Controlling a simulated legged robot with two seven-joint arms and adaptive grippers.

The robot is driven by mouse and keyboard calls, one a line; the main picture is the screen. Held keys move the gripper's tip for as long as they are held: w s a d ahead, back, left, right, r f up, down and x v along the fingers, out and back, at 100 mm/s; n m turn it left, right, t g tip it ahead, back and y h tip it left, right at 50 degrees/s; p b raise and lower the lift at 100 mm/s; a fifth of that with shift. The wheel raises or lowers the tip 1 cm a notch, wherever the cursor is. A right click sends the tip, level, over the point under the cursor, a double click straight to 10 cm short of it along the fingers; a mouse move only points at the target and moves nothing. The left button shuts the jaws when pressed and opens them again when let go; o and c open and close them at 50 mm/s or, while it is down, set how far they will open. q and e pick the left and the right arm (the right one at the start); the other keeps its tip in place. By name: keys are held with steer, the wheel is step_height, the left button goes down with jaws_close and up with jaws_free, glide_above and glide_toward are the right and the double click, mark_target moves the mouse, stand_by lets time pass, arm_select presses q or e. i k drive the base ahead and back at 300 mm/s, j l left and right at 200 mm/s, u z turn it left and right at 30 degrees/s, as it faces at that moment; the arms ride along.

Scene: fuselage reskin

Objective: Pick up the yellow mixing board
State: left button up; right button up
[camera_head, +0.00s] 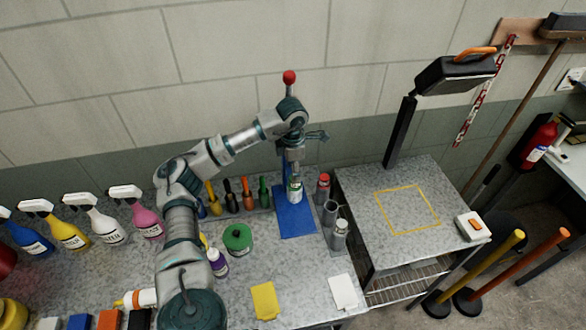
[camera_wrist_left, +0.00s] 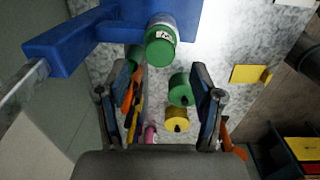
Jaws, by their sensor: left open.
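The yellow mixing board (camera_head: 265,301) lies flat near the front edge of the workbench, left of a white board. In the left wrist view it (camera_wrist_left: 246,74) lies at the upper right, with a small tab on its right side. My left gripper (camera_head: 295,165) is over the back of the bench, above and behind the board and apart from it. In the left wrist view my left gripper (camera_wrist_left: 156,88) has its fingers spread, with nothing held between them. My right gripper is in neither view.
A green-and-white can (camera_head: 295,190) stands on a blue stand (camera_head: 297,222) just below my gripper. A green round container (camera_head: 237,237) and purple-capped bottle (camera_head: 217,262) stand left of it. Grey canisters (camera_head: 339,233) stand right. The bench around the yellow board is mostly clear.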

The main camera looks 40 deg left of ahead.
mark_target(266, 306)
steer(key=k+l, duration=0.5)
steer(key=l, duration=0.15)
steer(key=k+l, duration=0.5)
steer(key=l, duration=0.15)
steer(key=k+l, duration=0.5)
steer(key=l, duration=0.15)
